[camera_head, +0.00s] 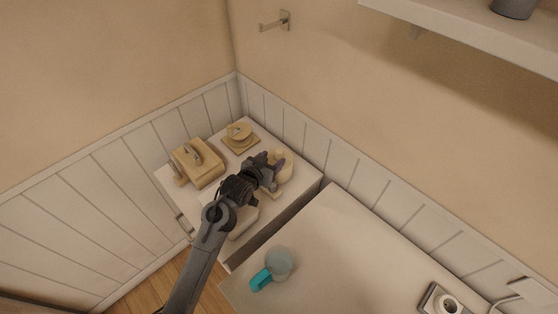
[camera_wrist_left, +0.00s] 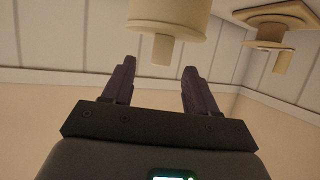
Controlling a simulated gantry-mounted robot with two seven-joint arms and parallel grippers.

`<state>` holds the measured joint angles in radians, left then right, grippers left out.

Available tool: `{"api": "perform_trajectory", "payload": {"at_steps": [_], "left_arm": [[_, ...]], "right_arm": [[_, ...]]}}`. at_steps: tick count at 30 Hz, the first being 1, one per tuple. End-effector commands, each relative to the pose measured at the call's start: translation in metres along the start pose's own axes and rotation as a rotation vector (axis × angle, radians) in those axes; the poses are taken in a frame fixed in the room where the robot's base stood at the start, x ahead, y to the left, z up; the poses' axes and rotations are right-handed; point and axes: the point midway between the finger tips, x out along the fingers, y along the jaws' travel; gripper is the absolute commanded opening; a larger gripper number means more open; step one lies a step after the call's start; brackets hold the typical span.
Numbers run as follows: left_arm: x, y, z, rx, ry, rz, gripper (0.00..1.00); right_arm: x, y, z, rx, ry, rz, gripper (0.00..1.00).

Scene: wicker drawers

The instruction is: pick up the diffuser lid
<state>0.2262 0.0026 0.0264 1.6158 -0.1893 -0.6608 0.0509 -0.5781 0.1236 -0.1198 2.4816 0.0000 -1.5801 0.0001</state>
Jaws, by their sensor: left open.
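A tan round diffuser (camera_head: 285,168) stands on the white cabinet top, partly hidden behind my left gripper (camera_head: 271,174) in the head view. In the left wrist view, which looks upside down, a wide cream cylinder (camera_wrist_left: 170,12) shows at the top edge, with a short narrow knob (camera_wrist_left: 162,50) sticking out of it. It looks like the diffuser with its lid, but the seam is not visible. My left gripper (camera_wrist_left: 158,68) is open, and the knob appears between its fingertips in the picture. I cannot tell its depth from the fingers, and no contact shows.
The cabinet top (camera_head: 226,192) also holds a wooden box-like object (camera_head: 198,163) and a round piece on a square base (camera_head: 240,138). Panelled walls close off the back.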

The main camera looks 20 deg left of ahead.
Motion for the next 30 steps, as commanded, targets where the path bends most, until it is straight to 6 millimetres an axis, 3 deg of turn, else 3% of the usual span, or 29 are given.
{"api": "perform_trajectory", "payload": {"at_steps": [7,18,27,30], "left_arm": [[0.014,0.0,0.001,-0.001,0.002,0.0,0.58],[0.055,-0.001,0.002,-0.001,0.0,0.0,0.58],[0.058,-0.001,0.001,0.0,0.001,0.0,0.58],[0.058,-0.001,0.002,0.0,0.001,0.0,0.44]], "right_arm": [[0.005,0.0,0.002,0.0,0.0,0.0,0.43],[0.018,-0.002,0.007,0.003,-0.003,-0.003,0.43],[0.018,-0.002,0.006,0.005,-0.003,-0.005,0.43],[0.018,-0.002,0.007,0.005,-0.003,-0.005,0.43]]}}
